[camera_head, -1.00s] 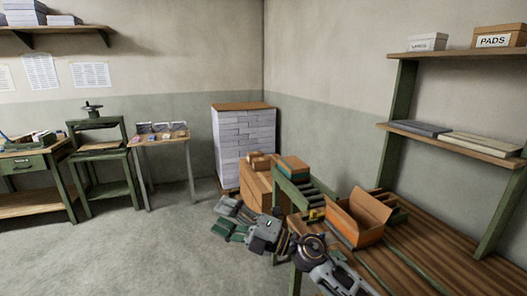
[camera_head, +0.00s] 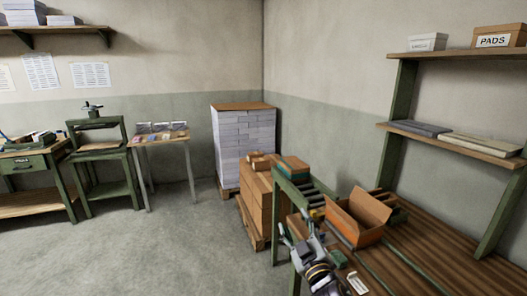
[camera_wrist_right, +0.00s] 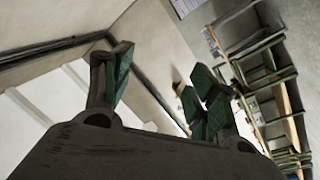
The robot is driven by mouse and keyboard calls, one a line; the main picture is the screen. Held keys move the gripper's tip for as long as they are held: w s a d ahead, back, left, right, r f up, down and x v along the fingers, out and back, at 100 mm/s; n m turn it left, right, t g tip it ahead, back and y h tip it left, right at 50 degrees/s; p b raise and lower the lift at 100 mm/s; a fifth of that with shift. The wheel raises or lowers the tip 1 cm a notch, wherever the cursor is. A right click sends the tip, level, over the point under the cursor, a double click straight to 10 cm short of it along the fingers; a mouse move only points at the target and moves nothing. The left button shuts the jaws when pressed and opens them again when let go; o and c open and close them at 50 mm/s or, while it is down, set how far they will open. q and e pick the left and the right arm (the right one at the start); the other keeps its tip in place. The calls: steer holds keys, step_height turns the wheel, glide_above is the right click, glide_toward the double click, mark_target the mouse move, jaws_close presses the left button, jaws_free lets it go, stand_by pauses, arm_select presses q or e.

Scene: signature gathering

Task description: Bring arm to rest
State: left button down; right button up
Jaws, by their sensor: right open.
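My right gripper (camera_head: 296,228) is low in the head view, in front of the green-framed bench's left end. Its fingers point up and away from me. In the right wrist view its two fingers with green pads (camera_wrist_right: 160,85) stand wide apart with nothing between them, so it is open and empty. My right arm (camera_head: 322,272) comes in from the bottom edge. My left gripper and arm are not in view.
An orange open box (camera_head: 358,214) sits on the slatted bench (camera_head: 440,250) close right of the gripper. Brown cartons (camera_head: 257,205) on a pallet stand behind left. A paper stack (camera_head: 244,145) is by the corner. The floor at left (camera_head: 130,250) is clear.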

steer(key=s+d+f+m+g+h, duration=0.25)
steer(key=s+d+f+g, duration=0.2)
steer(key=f, duration=0.35)
steer(key=s+d+f+m+g+h, duration=0.25)
steer(key=s+d+f+m, duration=0.2)
steer(key=f, duration=0.35)
steer(key=s+d+f+g+y, duration=0.15)
steer(key=s+f+g, duration=0.3)
steer(key=s, duration=0.45)
steer(key=s+d+f+g, duration=0.2)
steer(key=s+f+g, duration=0.25)
steer(key=s, duration=0.45)
step_height(320, 180, down, 34)
steer(key=s, duration=0.3)
steer(key=s+d+f+g, duration=0.1)
steer(key=s+d+f, duration=0.2)
steer(key=s+f, duration=0.7)
steer(key=s+d+f, duration=0.2)
steer(key=s+f, duration=0.7)
steer(key=s, duration=0.2)
steer(key=shift+s+d+f+g+h, duration=0.35)
steer(key=shift+d+f+g, duration=0.05)
